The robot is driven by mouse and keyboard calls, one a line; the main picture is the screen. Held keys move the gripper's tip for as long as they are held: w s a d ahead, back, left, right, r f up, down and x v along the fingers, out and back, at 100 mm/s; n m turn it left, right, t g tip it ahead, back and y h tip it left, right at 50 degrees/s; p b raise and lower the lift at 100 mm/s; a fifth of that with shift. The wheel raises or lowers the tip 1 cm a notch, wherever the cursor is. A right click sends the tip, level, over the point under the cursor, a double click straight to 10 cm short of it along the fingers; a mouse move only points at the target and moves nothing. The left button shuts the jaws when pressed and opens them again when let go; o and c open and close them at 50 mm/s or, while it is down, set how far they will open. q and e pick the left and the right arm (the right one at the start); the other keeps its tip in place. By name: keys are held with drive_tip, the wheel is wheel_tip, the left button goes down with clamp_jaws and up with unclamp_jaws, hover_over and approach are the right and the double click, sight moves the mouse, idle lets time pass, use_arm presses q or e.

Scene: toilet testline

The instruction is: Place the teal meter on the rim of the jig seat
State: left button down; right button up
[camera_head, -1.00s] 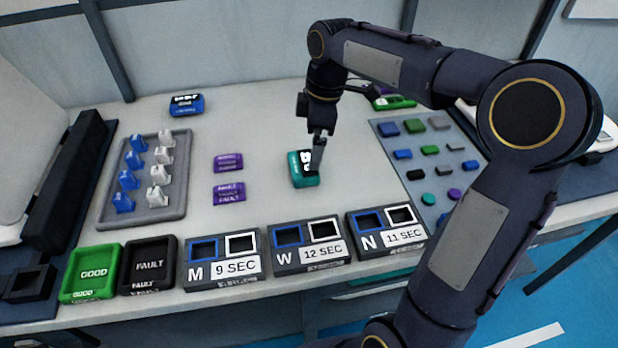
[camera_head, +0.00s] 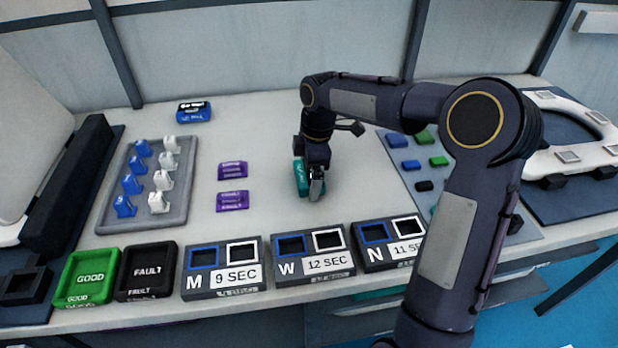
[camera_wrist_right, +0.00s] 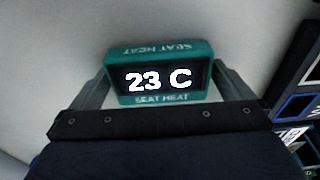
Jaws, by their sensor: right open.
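The teal meter (camera_head: 301,178) stands on the white bench top in the head view, partly hidden by my right gripper (camera_head: 314,186). In the right wrist view the meter (camera_wrist_right: 160,77) shows a dark display reading "23 C" and the words "SEAT HEAT". My right gripper is open, with one finger on each side of the meter; a narrow gap shows at the right finger. A white seat ring with grey pads (camera_head: 553,112) lies on a dark mat at the far right, partly hidden by my right arm. My left gripper is not in view.
A grey tray (camera_head: 178,212) of blue and white switches stands at the left. Two purple fault blocks (camera_head: 232,201) lie left of the meter. Trays marked M, W and N (camera_head: 224,278) line the front edge. A grey-blue mat with small parts (camera_head: 408,158) lies right.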

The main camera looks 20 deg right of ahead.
drive_tip(key=c, duration=0.9)
drive_tip(key=shift+r, duration=0.1)
drive_tip(key=shift+c, duration=0.2)
